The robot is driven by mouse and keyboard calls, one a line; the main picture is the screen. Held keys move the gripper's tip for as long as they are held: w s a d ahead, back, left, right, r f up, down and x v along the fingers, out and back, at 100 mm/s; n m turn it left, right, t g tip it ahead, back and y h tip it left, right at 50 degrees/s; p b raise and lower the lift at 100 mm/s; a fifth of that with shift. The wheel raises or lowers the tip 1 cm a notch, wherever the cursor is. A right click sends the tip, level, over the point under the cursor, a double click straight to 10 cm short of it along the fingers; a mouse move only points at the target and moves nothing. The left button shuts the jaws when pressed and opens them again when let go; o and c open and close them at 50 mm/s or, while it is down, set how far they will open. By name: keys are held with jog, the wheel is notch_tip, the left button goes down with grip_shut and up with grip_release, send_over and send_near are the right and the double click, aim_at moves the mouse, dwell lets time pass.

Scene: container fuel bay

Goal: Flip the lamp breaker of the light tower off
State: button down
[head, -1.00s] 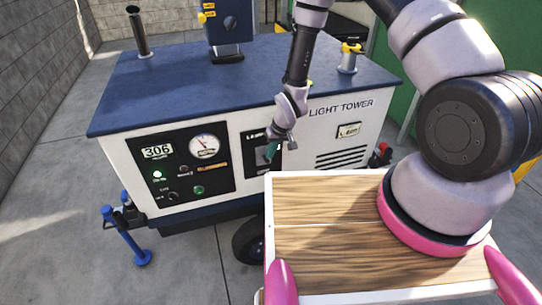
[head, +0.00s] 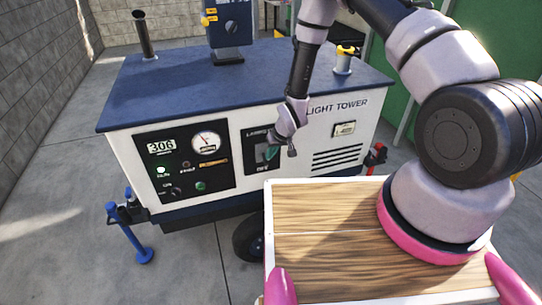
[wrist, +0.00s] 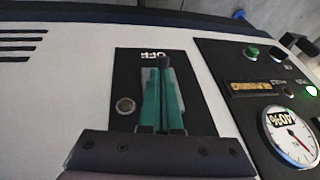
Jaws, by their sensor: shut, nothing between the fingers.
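The light tower (head: 230,85) is a white cabinet with a dark blue top. Its black lamp breaker panel (head: 250,160) is on the front, with "LAMPS" above and "OFF" below; it also shows upside down in the wrist view (wrist: 127,70). My gripper (head: 269,154) is at this panel, its teal fingers closed together with nothing held. In the wrist view the fingers (wrist: 162,72) lie over the middle of the panel, in front of a grey part (wrist: 147,82). They hide most of the breaker lever, so its position and any contact cannot be told.
Left of the breaker is a gauge panel (head: 184,162) with a "306" display, a lit lamp and a green button. Vents (head: 338,158) are to the right. A wooden-topped surface (head: 325,245) is in front. A blue jack leg (head: 132,236) stands at the left corner.

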jog(key=shift+w+a+r, duration=0.1)
jog(key=shift+w+r, duration=0.2)
jog(key=shift+w, duration=0.15)
jog(key=v, duration=1)
jog(key=shift+r, duration=0.35)
jog(key=shift+r, duration=0.1)
